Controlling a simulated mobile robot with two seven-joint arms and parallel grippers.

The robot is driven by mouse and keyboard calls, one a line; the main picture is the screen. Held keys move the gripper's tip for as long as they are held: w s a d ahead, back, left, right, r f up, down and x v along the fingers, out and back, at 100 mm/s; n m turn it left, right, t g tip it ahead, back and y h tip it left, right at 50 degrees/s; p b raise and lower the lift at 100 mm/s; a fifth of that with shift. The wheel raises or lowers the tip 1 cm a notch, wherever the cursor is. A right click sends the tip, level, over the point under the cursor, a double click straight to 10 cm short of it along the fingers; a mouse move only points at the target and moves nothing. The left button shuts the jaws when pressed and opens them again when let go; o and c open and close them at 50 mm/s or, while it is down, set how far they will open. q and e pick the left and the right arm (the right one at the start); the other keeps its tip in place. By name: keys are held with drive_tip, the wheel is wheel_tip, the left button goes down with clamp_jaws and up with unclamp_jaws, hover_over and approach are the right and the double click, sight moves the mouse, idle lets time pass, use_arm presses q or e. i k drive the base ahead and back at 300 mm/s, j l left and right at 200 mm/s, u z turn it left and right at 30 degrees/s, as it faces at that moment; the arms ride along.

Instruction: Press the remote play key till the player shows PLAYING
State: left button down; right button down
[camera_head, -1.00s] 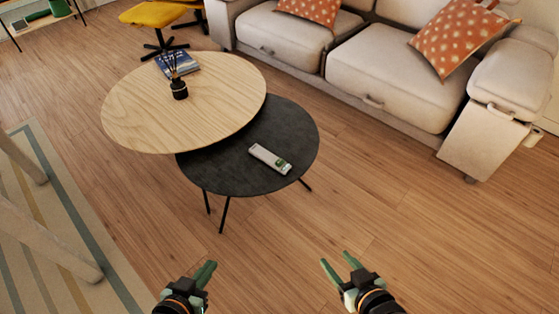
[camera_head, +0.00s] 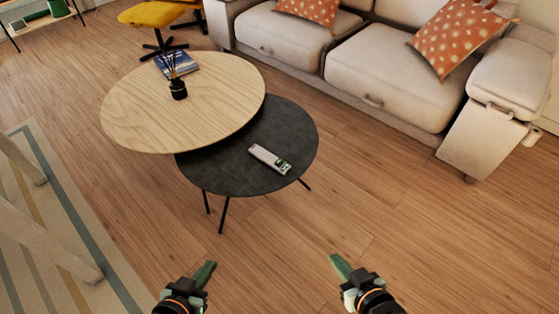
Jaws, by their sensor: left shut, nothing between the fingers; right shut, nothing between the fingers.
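The white remote (camera_head: 269,159) lies on the dark round side table (camera_head: 215,175), with a small green and dark patch at its near right end. Its single keys are too small to tell apart. My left gripper (camera_head: 207,270) is shut and empty, low in the view, in front of the table. My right gripper (camera_head: 338,262) is shut and empty, low and to the right of the left one. Both are apart from the remote and the table. I cannot make out a player or any PLAYING display.
A light wooden round table (camera_head: 135,115) overlaps the dark one and bears a black reed diffuser (camera_head: 178,90) and a book (camera_head: 182,64). A beige sofa (camera_head: 390,85) stands behind. A striped rug (camera_head: 60,235) lies at left. The floor around my grippers is clear.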

sight(281, 162)
drive_tip(key=i+u, duration=0.25)
drive_tip(key=i, duration=0.7)
